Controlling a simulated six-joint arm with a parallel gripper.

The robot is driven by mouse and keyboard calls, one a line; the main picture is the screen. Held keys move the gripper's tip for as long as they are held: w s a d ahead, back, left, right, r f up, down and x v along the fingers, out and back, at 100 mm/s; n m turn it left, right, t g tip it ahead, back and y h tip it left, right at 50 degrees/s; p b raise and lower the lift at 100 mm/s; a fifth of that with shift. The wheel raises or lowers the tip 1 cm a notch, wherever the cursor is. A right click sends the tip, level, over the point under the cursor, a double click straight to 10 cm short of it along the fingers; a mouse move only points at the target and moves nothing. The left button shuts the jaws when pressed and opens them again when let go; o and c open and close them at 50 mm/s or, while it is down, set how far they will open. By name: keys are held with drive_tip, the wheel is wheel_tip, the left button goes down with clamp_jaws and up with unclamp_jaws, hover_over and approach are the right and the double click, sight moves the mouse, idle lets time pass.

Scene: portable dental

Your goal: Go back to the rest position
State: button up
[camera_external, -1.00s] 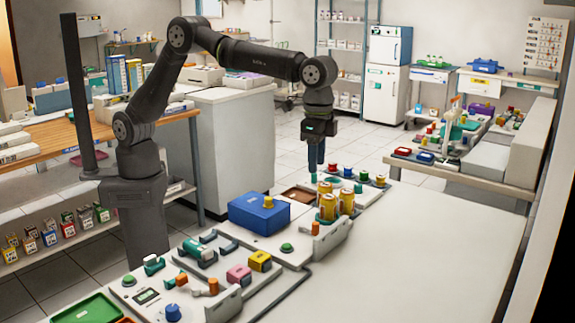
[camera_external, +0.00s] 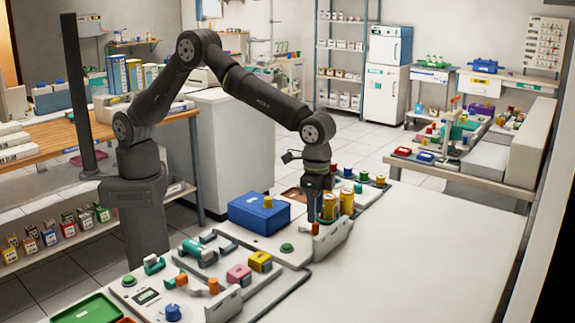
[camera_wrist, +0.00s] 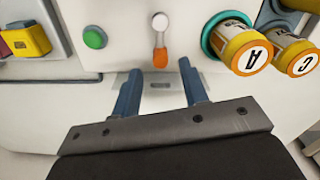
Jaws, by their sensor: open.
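My gripper (camera_external: 314,215) is low over the bench panel, at the near side of the yellow-and-white canisters. In the wrist view its two blue fingers (camera_wrist: 173,82) are apart with nothing between them. A lever with an orange tip (camera_wrist: 160,48) stands just beyond the fingers; the orange part also shows below the gripper in the external view (camera_external: 315,229). I cannot tell whether the fingers touch the panel.
A green button (camera_wrist: 95,38) and a yellow block (camera_wrist: 26,40) lie left in the wrist view. A blue box (camera_external: 258,213) with a yellow knob stands left of my gripper. The white bench top (camera_external: 430,245) to the right is clear.

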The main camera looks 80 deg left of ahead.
wheel_tip(320, 180, down, 4)
drive_tip(key=shift+r, duration=0.1)
idle(0.4)
wheel_tip(320, 180, up, 18)
drive_tip(key=f, duration=0.1)
wheel_tip(320, 180, down, 16)
drive_tip(key=shift+f, duration=0.6)
wheel_tip(320, 180, up, 18)
drive_tip(key=f+n, duration=0.1)
drive_tip(key=f, duration=0.5)
drive_tip(key=f+n, duration=0.1)
drive_tip(key=f, duration=0.5)
drive_tip(key=w+a+f+n, duration=0.1)
drive_tip(key=f+n, duration=0.1)
drive_tip(key=f, duration=0.4)
drive_tip(key=shift+f, duration=0.15)
drive_tip(key=shift+s+d+m, duration=0.15)
drive_tip(key=shift+m, duration=0.45)
drive_tip(key=shift+s+d+m, duration=0.1)
drive_tip(key=shift+d+m, duration=0.05)
drive_tip(key=shift+m, duration=0.45)
